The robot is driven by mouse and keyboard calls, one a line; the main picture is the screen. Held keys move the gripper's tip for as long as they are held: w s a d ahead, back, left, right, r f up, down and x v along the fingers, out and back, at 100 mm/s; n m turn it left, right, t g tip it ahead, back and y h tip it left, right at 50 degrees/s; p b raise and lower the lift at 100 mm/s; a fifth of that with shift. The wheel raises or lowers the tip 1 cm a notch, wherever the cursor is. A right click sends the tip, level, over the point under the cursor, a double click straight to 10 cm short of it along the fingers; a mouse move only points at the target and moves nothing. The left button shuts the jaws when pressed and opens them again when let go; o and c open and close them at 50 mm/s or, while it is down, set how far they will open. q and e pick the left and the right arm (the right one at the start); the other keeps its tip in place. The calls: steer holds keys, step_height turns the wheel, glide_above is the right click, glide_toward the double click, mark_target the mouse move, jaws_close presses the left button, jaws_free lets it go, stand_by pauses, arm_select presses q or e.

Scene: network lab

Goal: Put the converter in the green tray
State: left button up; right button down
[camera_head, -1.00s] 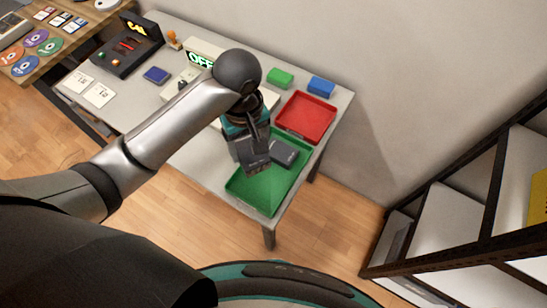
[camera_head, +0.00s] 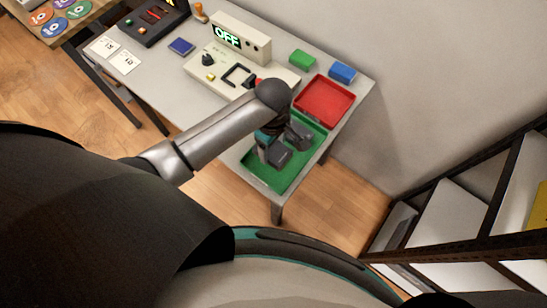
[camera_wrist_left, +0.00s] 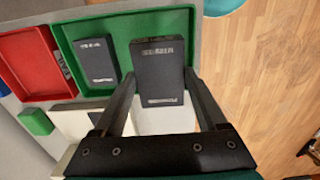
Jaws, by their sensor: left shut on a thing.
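The green tray (camera_head: 274,179) lies at the table's near right corner. My left gripper (camera_head: 272,147) is over it, pointing down. In the left wrist view, its two fingers (camera_wrist_left: 160,78) are shut on a dark grey box with white lettering, the converter (camera_wrist_left: 158,62). The held converter also shows in the head view (camera_head: 280,157), over the near half of the tray; I cannot tell whether it touches the floor. A second, similar dark box (camera_wrist_left: 96,62) lies in the tray beside it. My right gripper is not in view.
A red tray (camera_head: 324,100) adjoins the green one. Green (camera_head: 302,58) and blue (camera_head: 342,72) blocks stand behind it. A pale device with an OFF display (camera_head: 240,38) stands at the back. Dark shelving (camera_head: 450,215) is at the right.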

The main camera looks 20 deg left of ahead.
mark_target(273, 149)
arm_select(q)
step_height(273, 149, down, 8)
steer(key=shift+w+r+b, duration=0.1)
steer(key=shift+r+b, duration=0.15)
steer(key=shift+b, duration=0.75)
steer(key=o, duration=1.6)
steer(key=shift+f, duration=0.15)
step_height(273, 149, up, 12)
steer(key=p, duration=0.3)
steer(key=shift+p, duration=0.35)
